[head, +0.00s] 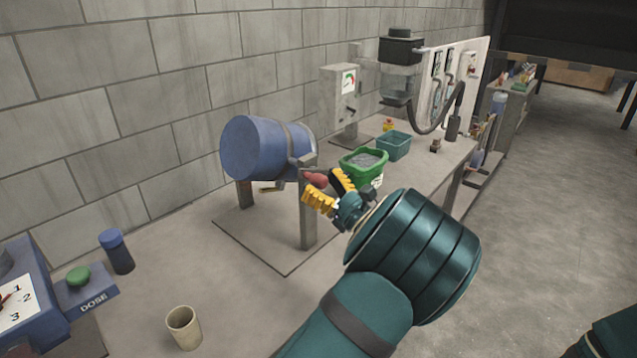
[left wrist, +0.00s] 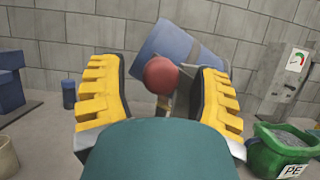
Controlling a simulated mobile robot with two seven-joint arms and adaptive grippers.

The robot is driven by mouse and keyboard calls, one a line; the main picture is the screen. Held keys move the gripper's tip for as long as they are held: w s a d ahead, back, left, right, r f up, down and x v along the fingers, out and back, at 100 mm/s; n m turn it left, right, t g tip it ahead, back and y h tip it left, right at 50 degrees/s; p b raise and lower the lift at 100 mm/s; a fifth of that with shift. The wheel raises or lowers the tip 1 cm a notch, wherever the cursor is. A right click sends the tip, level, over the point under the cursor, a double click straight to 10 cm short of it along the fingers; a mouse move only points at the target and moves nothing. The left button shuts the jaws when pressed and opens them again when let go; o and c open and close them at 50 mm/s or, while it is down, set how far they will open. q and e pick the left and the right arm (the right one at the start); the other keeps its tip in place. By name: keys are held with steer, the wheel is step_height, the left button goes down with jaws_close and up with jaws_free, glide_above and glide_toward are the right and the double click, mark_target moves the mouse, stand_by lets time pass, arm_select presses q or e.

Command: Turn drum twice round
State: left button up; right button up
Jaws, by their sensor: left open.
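The blue drum (head: 254,148) lies on its side on a stand (head: 307,215) on the bench, in the middle of the head view. A red knob (head: 316,180) sticks out at the drum's near end by the stand post. My left gripper (head: 329,187) is open, its yellow fingers close to the knob. In the left wrist view the red knob (left wrist: 161,75) shows between the two open fingers (left wrist: 165,95), with the blue drum (left wrist: 178,55) behind it. I cannot tell whether a finger touches the knob. My right gripper is not seen.
A green tub of grey granules (head: 364,165) stands right behind my left gripper, with a teal bin (head: 394,145) beyond. A grey box with a dial (head: 341,100) stands behind the drum. A beige cup (head: 184,327), a blue bottle (head: 117,251) and a dose button box (head: 85,290) are at front left.

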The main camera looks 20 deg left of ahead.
mark_target(322, 170)
arm_select(q)
steer(key=shift+w+a+r, duration=0.15)
steer(key=shift+a+r, duration=0.05)
steer(key=shift+a, duration=0.2)
